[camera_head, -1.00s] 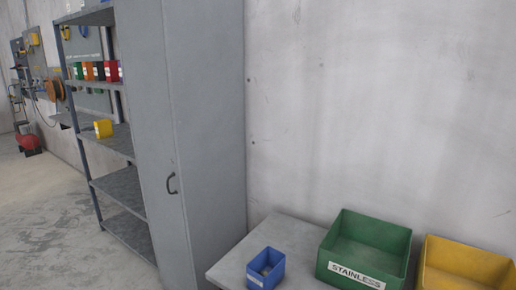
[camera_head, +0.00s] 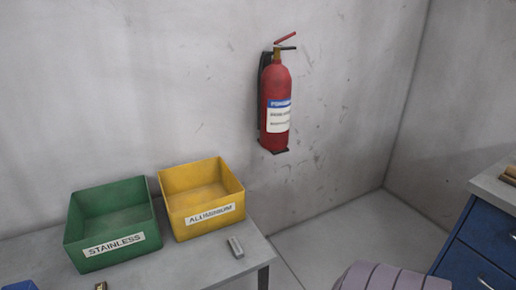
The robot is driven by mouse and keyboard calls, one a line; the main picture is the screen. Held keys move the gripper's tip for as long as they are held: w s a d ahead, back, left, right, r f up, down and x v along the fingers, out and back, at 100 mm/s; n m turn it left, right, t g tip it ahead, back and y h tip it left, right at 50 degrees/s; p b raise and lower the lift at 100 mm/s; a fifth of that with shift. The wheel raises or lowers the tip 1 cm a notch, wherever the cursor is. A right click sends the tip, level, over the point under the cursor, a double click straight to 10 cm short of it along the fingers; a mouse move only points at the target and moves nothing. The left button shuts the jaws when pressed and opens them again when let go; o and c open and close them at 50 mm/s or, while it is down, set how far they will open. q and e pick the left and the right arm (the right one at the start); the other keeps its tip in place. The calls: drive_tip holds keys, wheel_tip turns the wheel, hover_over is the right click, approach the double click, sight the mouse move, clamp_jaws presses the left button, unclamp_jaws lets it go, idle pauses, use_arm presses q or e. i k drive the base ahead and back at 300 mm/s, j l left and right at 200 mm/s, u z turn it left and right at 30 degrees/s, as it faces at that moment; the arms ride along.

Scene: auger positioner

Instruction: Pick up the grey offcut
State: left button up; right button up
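A small grey offcut (camera_head: 235,247) lies on the grey table (camera_head: 190,268) near its right edge, in front of the yellow bin (camera_head: 201,198) labelled aluminium. The green bin (camera_head: 112,223) labelled stainless stands to the left of the yellow one. Both bins look empty from here. Neither of my grippers is in view.
A small brass-coloured piece (camera_head: 101,286) and a corner of a blue bin (camera_head: 20,285) show at the bottom left. A red extinguisher (camera_head: 275,105) hangs on the wall. A blue drawer cabinet (camera_head: 485,240) stands at the right. A purplish striped object (camera_head: 390,278) is at the bottom. Floor shows between table and cabinet.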

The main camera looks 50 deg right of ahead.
sight(238, 253)
drive_tip(key=k+z, duration=0.2)
drive_tip(key=z, duration=1.15)
drive_tip(key=i+j+u, duration=0.35)
drive_tip(key=i+j, duration=0.5)
